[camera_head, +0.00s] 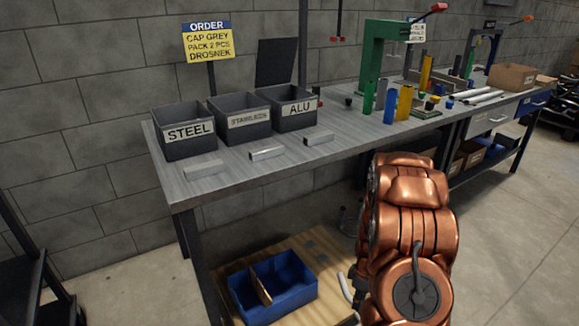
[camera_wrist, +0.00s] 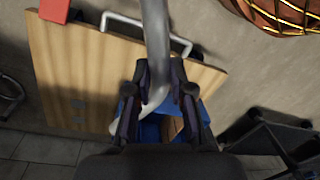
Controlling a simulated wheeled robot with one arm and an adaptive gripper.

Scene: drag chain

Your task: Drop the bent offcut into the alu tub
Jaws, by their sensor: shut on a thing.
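The bent offcut (camera_wrist: 155,40) is a smooth grey bar with a bend near its lower end in the wrist view. My gripper (camera_wrist: 158,95) is shut on it just above the bend. In the head view a pale curved end of the offcut (camera_head: 345,287) shows at the left of my copper-coloured arm, which hides most of my gripper. It is low, beside the bench and near the blue bin. The alu tub (camera_head: 294,122) is a dark grey open box labelled ALU, the rightmost of three tubs on the bench.
The steel tub (camera_head: 188,150) and the stainless tub (camera_head: 245,133) stand left of it. Several metal bars lie in front of the tubs. A blue bin (camera_head: 272,300) sits on a wooden board (camera_head: 330,265) below the bench (camera_head: 225,182). A green press (camera_head: 373,55) stands farther right.

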